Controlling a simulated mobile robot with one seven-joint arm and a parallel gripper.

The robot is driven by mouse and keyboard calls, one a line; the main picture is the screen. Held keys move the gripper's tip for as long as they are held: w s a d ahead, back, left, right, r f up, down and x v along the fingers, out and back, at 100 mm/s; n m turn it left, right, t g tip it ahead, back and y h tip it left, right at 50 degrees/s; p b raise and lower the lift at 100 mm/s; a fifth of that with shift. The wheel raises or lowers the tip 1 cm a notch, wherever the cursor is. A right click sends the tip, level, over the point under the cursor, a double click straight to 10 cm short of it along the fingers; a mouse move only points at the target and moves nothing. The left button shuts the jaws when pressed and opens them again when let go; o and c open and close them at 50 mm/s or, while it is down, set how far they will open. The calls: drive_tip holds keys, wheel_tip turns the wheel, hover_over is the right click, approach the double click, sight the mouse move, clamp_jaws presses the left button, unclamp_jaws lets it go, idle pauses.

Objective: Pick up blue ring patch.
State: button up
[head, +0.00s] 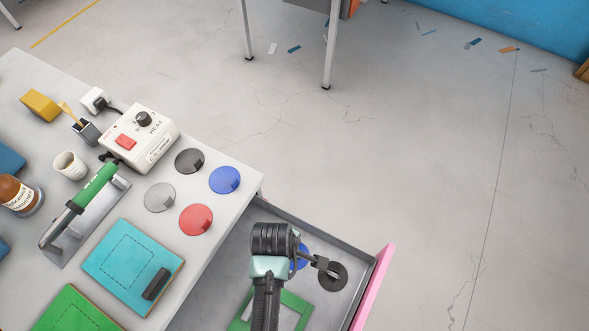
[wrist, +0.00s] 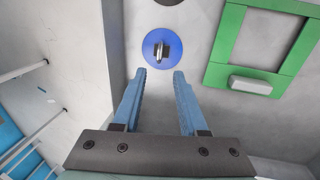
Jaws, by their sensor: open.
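In the wrist view a round blue patch (wrist: 150,52) lies on the grey drawer floor, with a small grey upright piece at its middle, likely its ring. In the head view this blue patch (head: 304,259) is mostly hidden behind my wrist. My gripper (wrist: 160,73) is open and empty. Its two blue fingers point toward the patch, and its tips appear just short of the disc in the picture, one to each side. The gap in height is hard to tell. Another blue disc (head: 225,179) with a tab lies on the table top.
A black disc (head: 333,284) lies beside the blue patch in the open drawer (head: 348,245), which has a pink front (head: 375,285). A green frame (wrist: 228,45) lies to the right in the wrist view. Black, grey and red discs, a heat box (head: 142,138) and boards occupy the table.

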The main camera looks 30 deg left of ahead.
drive_tip(key=shift+w+f+b, duration=0.1)
drive_tip(key=shift+w+f, duration=0.2)
drive_tip(key=shift+f, duration=0.95)
drive_tip(key=shift+w+f+b, duration=0.15)
drive_tip(key=shift+w+f, duration=0.1)
drive_tip(key=shift+f, duration=0.95)
drive_tip(key=shift+w+f+b, duration=0.1)
drive_tip(key=shift+w+f, duration=0.2)
drive_tip(key=shift+f, duration=0.95)
clamp_jaws()
